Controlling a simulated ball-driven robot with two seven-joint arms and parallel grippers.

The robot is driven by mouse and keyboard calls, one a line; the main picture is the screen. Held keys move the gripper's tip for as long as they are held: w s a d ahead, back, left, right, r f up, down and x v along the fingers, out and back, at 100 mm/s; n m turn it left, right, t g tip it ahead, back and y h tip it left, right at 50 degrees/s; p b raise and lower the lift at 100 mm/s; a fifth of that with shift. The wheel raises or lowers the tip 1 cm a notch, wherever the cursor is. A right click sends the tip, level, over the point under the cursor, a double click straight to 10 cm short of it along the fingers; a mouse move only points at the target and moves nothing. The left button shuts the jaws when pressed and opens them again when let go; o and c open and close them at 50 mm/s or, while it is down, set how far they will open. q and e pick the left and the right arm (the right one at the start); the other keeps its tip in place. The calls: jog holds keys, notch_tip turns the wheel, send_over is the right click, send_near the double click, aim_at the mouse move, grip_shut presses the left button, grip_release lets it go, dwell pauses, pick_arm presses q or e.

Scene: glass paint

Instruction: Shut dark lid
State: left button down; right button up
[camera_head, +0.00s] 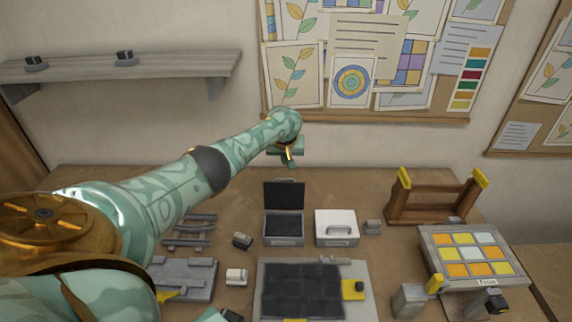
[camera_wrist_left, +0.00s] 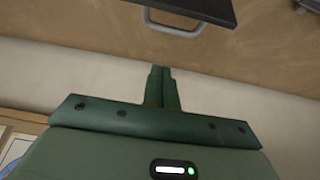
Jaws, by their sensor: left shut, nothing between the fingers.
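The dark lid (camera_head: 284,195) stands open, raised upright at the back of its box (camera_head: 284,229) near the middle of the table. The inside of the box is dark and shows no clear contents. My left gripper (camera_head: 288,158) is above and behind the lid's top edge, apart from it. In the left wrist view my left gripper (camera_wrist_left: 163,76) has its fingers together with nothing between them. The lid (camera_wrist_left: 195,7) and its grey handle (camera_wrist_left: 175,26) show at the top of that view, beyond the fingertips. My right gripper is not in view.
A white-lidded box (camera_head: 336,226) stands shut just right of the dark-lidded box. A dark panel on a board (camera_head: 362,268) lies in front. A wooden rack (camera_head: 432,205) and a coloured tile panel (camera_head: 472,252) stand at right. The wall is close behind the table.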

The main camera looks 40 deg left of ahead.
aim_at(284, 192)
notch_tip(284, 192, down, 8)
jog(key=b, duration=0.7)
pick_arm(q)
jog(key=f+p, duration=0.1)
jog(key=f, duration=0.1)
jog(key=f+p, duration=0.3)
jog(key=p, duration=0.1)
jog(key=shift+s+d+f, duration=0.25)
jog(key=shift+d+f, duration=0.1)
jog(key=shift+f, duration=0.05)
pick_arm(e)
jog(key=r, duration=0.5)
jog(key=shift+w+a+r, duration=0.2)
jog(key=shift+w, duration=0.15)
